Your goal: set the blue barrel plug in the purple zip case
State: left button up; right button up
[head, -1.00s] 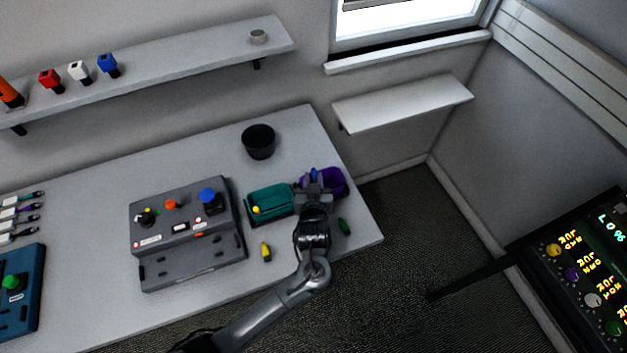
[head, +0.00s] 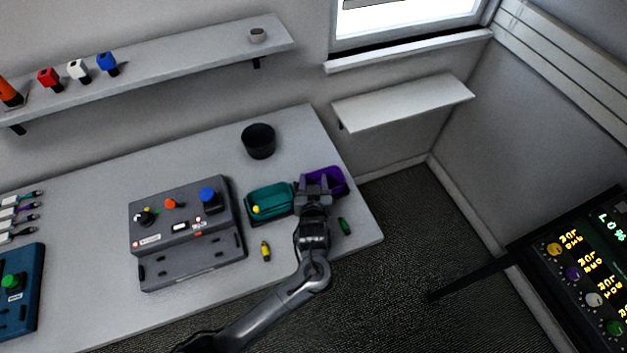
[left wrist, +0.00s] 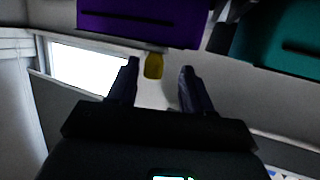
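The purple zip case (head: 338,186) lies open on the right end of the table, and its purple side also shows at the top of the left wrist view (left wrist: 140,22). My left gripper (head: 316,177) is at the case and covers part of it. Its two fingers stand apart with nothing between them in the left wrist view (left wrist: 158,84). A yellow tab (left wrist: 153,66) shows beside the purple side there. The blue barrel plug is not visible in either current view; the inside of the case is partly hidden. My right gripper is not in view.
A teal case (head: 270,199) with a yellow item sits left of the purple one. A green plug (head: 344,226) and a yellow plug (head: 265,251) lie nearer the front edge. A black cup (head: 258,141) stands behind; a grey control box (head: 186,232) is left.

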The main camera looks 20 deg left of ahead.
pick_arm(q)
jog(key=shift+r, duration=0.1)
jog(key=shift+r, duration=0.55)
jog(key=p+v, duration=0.2)
jog(key=v, duration=1)
jog(key=s+a+f+m+g+h, duration=0.1)
jog(key=s+h, duration=0.1)
jog(key=s+f+m+g+h, duration=0.1)
jog(key=s+f+g+h, duration=0.1)
jog(key=s, duration=0.1)
jog(key=s+a+f+m+g+h, duration=0.1)
jog(key=s+f+h, duration=0.1)
jog(key=shift+s+a+f+m+h, duration=0.1)
jog(key=shift+s+a+m+h, duration=0.1)
jog(key=shift+a+m+h, duration=0.15)
jog(key=s+a+m+g, duration=0.3)
jog(key=s+a+g, duration=0.2)
jog(key=s, duration=0.7)
jog(key=shift+s+a+f+g, duration=0.15)
jog(key=shift+s+a+g, duration=0.15)
jog(key=shift+g, duration=0.1)
